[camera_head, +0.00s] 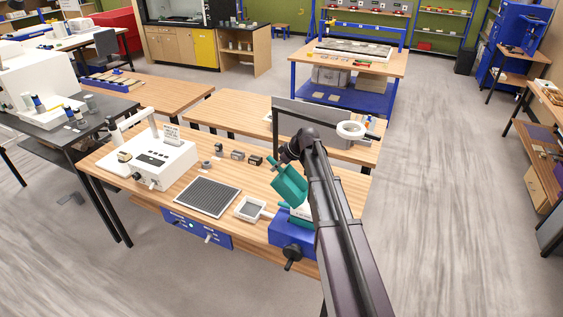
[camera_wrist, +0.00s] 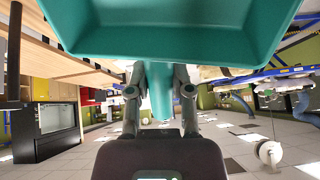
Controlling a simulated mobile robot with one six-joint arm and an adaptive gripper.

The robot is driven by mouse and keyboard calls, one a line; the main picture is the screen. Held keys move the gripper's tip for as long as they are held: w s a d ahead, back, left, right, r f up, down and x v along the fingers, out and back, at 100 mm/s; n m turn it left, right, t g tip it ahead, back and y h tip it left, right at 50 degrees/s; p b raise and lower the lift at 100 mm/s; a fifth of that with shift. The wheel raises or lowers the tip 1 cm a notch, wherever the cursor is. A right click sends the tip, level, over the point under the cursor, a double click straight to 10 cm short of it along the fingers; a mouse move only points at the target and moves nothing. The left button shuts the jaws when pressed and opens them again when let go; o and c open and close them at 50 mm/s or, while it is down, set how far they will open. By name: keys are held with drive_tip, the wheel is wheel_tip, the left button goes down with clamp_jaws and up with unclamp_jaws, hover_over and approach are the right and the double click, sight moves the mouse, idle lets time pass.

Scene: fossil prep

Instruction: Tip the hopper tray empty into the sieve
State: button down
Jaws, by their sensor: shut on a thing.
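The teal hopper tray (camera_head: 289,186) is held steeply tilted above the right part of the workbench in the head view. My gripper (camera_wrist: 160,92) is shut on its teal handle (camera_wrist: 161,100), with a finger on each side. The tray (camera_wrist: 165,38) fills the top of the wrist view and its visible surface looks bare. Whether anything remains inside is unclear. A small white square pan with a grey mesh-like base (camera_head: 241,213), probably the sieve, lies on the bench left of the tray. My arm hides part of the area around the tray.
A blue vise-like block (camera_head: 286,237) with a white top sits at the front edge under the tray. A dark ridged mat (camera_head: 207,197) and a white machine (camera_head: 161,160) stand left. Small blocks (camera_head: 238,155) lie behind. A grey panel (camera_head: 325,122) rises at the back.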

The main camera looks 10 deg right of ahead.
drive_tip(key=a+f+g+h+b, duration=0.2)
drive_tip(key=a+f+h+b, duration=0.1)
drive_tip(key=f+h, duration=0.3)
drive_tip(key=shift+w+a+f+n+h, duration=0.2)
drive_tip(key=shift+w+n+h, duration=0.25)
drive_tip(key=shift+h, duration=0.45)
drive_tip(key=shift+f, duration=0.1)
